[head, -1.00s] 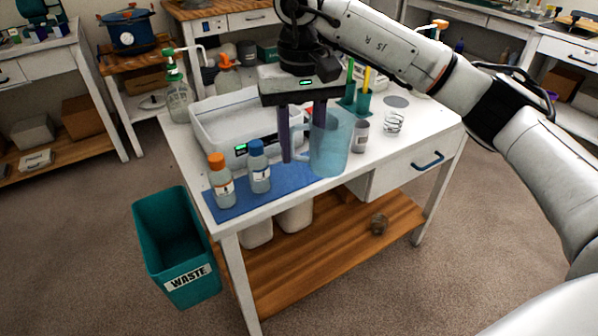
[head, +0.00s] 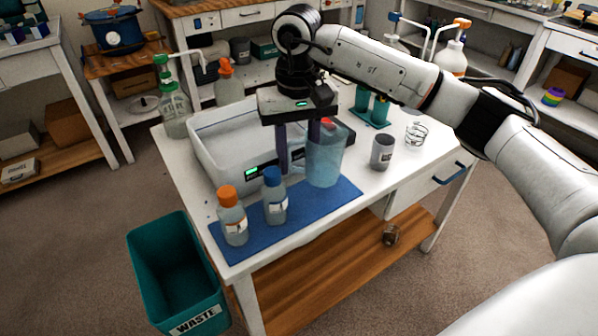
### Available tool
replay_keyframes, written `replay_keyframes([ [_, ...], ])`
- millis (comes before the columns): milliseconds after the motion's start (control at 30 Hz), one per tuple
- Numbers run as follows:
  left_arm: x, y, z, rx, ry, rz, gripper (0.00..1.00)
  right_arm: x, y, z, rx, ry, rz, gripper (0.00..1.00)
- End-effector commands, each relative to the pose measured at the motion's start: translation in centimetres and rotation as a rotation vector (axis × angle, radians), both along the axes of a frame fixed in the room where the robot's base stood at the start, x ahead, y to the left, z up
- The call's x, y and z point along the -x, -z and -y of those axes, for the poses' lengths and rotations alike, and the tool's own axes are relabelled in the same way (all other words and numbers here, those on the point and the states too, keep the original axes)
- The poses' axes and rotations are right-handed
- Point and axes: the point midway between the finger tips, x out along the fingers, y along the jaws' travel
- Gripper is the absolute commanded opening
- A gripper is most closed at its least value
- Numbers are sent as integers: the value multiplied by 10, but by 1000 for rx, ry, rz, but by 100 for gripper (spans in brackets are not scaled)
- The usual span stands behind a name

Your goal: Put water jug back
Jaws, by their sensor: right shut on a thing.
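The water jug (head: 324,166) is a translucent blue vessel at the right end of the blue mat (head: 262,232) on the white table, in the head view. It looks upright. My right gripper (head: 299,152) points down at the jug's left side and is shut on it, with one dark finger left of the handle area. The exact grip on the handle is hard to see. The jug's base is over the mat; I cannot tell whether it touches. My left gripper is not in view.
An orange-capped bottle (head: 232,216) and a blue-capped bottle (head: 275,196) stand on the mat left of the jug. A white tub (head: 207,160) stands behind them. A grey cup (head: 382,152) is to the right. A teal waste bin (head: 180,275) stands on the floor.

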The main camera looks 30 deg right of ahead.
Motion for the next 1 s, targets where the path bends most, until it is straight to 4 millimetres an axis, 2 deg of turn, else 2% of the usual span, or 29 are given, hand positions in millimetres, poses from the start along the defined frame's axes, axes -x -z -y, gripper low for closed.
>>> replay_keyframes([
  [367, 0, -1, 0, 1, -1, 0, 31, 0, 39, 0, 1, 1, 0, 0],
  [733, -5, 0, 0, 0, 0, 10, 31, 0, 44, 0, 0, 0, 2, 0],
  [767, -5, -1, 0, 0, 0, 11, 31, 0, 44, 0, 0, 0, 2, 38],
  [800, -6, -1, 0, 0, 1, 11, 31, 0, 43, 0, 0, 0, 2, 45],
  [867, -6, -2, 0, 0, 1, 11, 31, 0, 43, 0, 0, 0, 2, 53],
  [1000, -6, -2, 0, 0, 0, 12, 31, 0, 43, 0, 0, 0, 2, 53],
])
